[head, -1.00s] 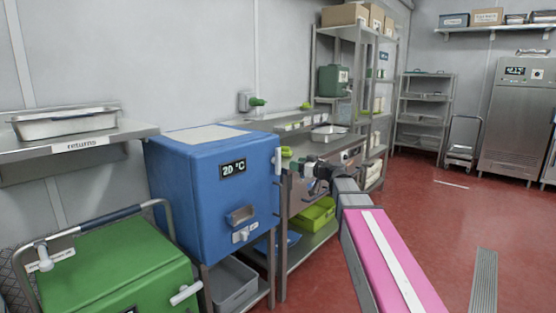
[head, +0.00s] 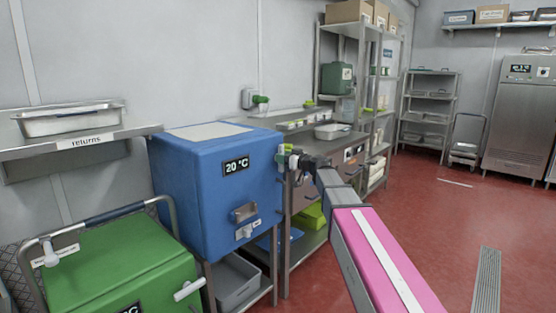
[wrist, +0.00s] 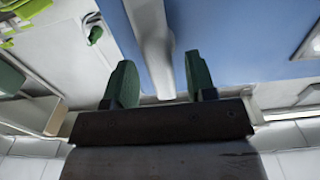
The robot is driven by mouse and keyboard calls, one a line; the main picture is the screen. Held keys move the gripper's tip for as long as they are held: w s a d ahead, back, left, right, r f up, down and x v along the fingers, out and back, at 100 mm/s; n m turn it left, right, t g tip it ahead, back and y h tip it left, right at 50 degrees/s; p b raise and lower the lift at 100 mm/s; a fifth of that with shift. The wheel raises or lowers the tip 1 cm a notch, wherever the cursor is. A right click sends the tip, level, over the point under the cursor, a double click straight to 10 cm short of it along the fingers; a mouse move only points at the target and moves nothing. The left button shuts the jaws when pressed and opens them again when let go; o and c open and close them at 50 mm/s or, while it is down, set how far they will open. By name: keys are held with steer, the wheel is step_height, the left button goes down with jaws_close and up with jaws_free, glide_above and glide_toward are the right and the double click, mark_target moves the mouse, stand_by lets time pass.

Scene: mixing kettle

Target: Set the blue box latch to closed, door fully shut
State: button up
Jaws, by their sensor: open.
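The blue box (head: 215,190) stands on a metal frame left of centre in the head view, with a "20 °C" display on its face. The face looks flush with the body. In the wrist view the blue surface (wrist: 230,40) fills the upper right. The pale latch handle (wrist: 155,50) runs down between the two green fingertips. My gripper (wrist: 160,85) is open, one finger on each side of the handle, with a visible gap at both. In the head view my gripper (head: 287,158) is at the box's right edge and hides most of the latch there.
A green box (head: 115,262) in a railed cart stands front left. A returns shelf (head: 80,138) holds a metal tray. A steel bench (head: 345,150) and shelving stand behind my arm. Red floor is free to the right.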

steer(key=shift+w+a, duration=0.25)
steer(key=shift+a, duration=0.05)
steer(key=shift+w+a, duration=0.25)
steer(key=shift+a, duration=0.1)
steer(key=c, duration=0.7)
steer(key=m, duration=0.5)
steer(key=shift+w+d, duration=0.2)
steer(key=shift+c, duration=0.2)
steer(key=m, duration=0.4)
steer(key=shift+w+d+f, duration=0.1)
steer(key=shift+w+f, duration=0.05)
steer(key=shift+f, duration=0.05)
steer(key=m, duration=0.5)
steer(key=f+m, duration=0.1)
steer(key=m, duration=0.2)
steer(key=shift+w+d+m, duration=0.1)
steer(key=shift+m, duration=0.2)
steer(key=o, duration=1)
steer(key=shift+r, duration=0.1)
